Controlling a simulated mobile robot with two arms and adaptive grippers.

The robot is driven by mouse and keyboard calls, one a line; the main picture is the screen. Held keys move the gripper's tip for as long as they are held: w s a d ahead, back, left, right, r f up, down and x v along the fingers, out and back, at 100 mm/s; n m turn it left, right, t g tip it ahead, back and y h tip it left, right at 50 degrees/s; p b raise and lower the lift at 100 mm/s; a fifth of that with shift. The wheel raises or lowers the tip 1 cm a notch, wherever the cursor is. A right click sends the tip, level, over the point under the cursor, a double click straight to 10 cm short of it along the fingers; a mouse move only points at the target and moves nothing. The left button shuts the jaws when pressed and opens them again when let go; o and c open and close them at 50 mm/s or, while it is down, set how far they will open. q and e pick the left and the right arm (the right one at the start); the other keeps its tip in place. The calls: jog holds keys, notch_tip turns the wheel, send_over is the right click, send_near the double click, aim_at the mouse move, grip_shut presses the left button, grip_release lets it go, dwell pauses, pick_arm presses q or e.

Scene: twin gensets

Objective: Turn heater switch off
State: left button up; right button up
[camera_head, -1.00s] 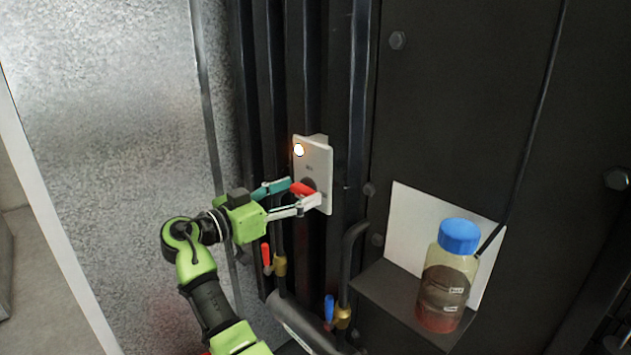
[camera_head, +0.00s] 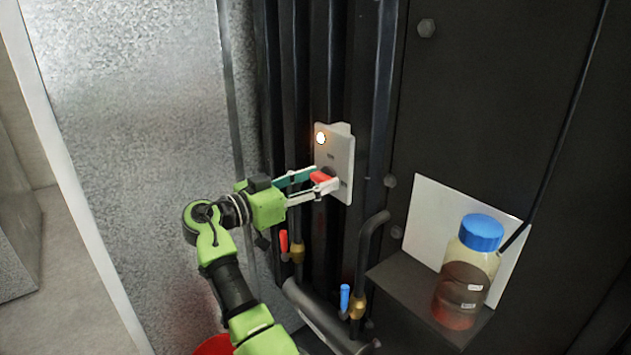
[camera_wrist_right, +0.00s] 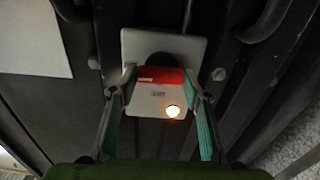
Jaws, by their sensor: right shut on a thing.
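The heater switch is a white plate (camera_head: 338,150) on the black ribbed panel, with a red knob (camera_head: 321,177) low on it and a lit orange-white lamp (camera_head: 320,138) near its top. My right gripper (camera_head: 318,181) is at the plate with its fingers on either side of the red knob, shut on it. In the right wrist view the red knob (camera_wrist_right: 161,76) lies crosswise between the two fingertips, and the lamp (camera_wrist_right: 173,111) glows. The knob's base is partly hidden by the fingers in the head view. My left gripper is not in view.
Below the switch are a red-handled valve (camera_head: 284,241), a blue-handled valve (camera_head: 345,298) and black pipes. A bottle with a blue cap (camera_head: 482,233) stands on a small shelf to the right. A grey metal panel (camera_head: 130,120) is on the left.

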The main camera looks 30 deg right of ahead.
jog(key=shift+n+b, duration=0.45)
jog(key=shift+n, duration=0.75)
jog(key=shift+w+d+r+n, duration=0.1)
jog(key=shift+n, duration=1.7)
jog(key=n, duration=0.2)
jog(key=shift+w+r+n, duration=0.1)
jog(key=shift+n, duration=0.3)
jog(key=n+p, duration=0.2)
jog(key=n, duration=0.2)
jog(key=shift+w+r+n+p, duration=0.1)
jog(key=shift+n+p, duration=0.2)
jog(key=shift+p, duration=0.1)
jog(key=n+p, duration=0.2)
jog(key=n, duration=0.2)
jog(key=shift+p, duration=0.3)
jog(key=shift+f, duration=0.2)
